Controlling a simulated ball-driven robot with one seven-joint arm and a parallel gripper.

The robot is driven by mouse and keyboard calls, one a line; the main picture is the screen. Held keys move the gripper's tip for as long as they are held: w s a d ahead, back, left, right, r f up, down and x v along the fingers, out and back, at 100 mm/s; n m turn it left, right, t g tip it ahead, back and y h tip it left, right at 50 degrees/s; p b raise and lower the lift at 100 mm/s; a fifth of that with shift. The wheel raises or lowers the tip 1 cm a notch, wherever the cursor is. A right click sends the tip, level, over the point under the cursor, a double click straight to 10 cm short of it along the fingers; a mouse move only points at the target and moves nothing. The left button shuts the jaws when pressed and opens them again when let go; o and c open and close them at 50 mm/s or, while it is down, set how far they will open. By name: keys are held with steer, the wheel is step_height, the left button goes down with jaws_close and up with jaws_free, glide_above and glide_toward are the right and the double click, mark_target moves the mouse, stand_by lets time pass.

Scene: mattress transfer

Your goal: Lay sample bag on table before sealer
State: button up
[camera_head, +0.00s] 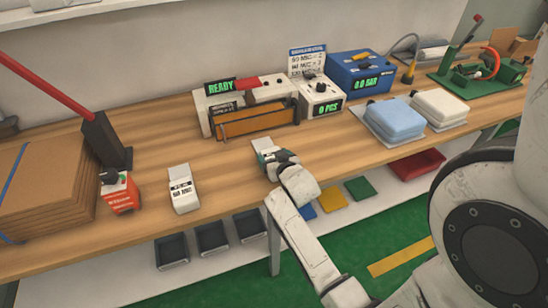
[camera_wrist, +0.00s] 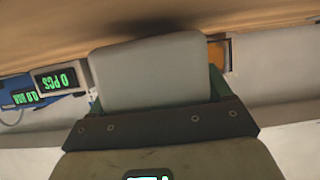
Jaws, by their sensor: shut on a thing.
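The sealer (camera_head: 205,101) is a white machine with a green READY display and an orange front strip. It stands at the back of the wooden table (camera_head: 150,150). My gripper (camera_head: 268,156) is just in front of the sealer's right end, low over the table's front part. It is shut on the sample bag (camera_head: 266,144), a small pale piece showing just beyond the jaws. The jaws hide part of the bag, and I cannot tell whether it touches the table. In the wrist view, a pale grey rounded panel fills the middle, with the sealer's orange strip (camera_wrist: 222,54) to its right.
The 0 PCS counter (camera_head: 321,101) and blue 0.0 BAR box (camera_head: 360,72) stand right of the sealer. Blue (camera_head: 394,121) and white (camera_head: 440,107) folded stacks lie farther right.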

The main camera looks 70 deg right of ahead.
steer(key=shift+f+b, duration=0.45)
steer(key=shift+f, duration=0.1)
steer(key=o, duration=1.1)
steer(key=shift+c, duration=0.2)
steer(key=v, duration=1)
steer(key=shift+s+a+r+b, duration=0.2)
steer(key=shift+a+r+b, duration=0.05)
steer(key=shift+a+b, duration=0.05)
